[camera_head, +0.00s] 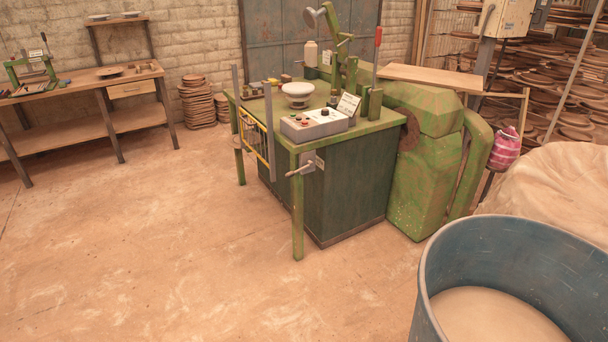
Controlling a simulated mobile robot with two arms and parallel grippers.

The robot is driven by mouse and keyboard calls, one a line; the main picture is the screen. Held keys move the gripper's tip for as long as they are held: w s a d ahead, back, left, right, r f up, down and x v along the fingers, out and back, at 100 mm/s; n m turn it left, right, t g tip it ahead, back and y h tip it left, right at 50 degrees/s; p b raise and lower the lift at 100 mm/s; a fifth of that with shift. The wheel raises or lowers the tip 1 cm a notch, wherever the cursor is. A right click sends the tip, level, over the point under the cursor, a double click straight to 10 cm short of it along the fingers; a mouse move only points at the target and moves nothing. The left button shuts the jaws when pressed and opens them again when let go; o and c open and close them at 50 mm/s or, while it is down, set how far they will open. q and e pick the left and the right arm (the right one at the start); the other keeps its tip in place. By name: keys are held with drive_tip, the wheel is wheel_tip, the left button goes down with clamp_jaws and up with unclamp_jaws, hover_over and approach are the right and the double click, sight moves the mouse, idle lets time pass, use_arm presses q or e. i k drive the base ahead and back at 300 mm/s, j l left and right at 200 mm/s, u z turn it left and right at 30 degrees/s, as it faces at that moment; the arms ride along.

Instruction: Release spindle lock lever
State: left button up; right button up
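A green machine table (290,138) stands near the middle of the picture. A grey lever (301,169) sticks out from its front edge, with a small pale plate beside it. A red-tipped upright lever (378,40) rises at the back right of the table. I cannot tell which of these is the spindle lock lever. A white bowl (297,90) sits on the table, by a green upright arm (333,50) with a round grey disc at its top. Neither of my grippers is in view.
A grey control box (314,124) lies on the table front. A large blue tub (436,290) fills the lower right. A green machine housing (425,160) stands right of the table. A wooden bench (75,85) is at the left. The floor (170,240) at left and front is clear.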

sight(310, 163)
drive_tip(key=i+u, duration=0.35)
drive_tip(key=i, duration=1.95)
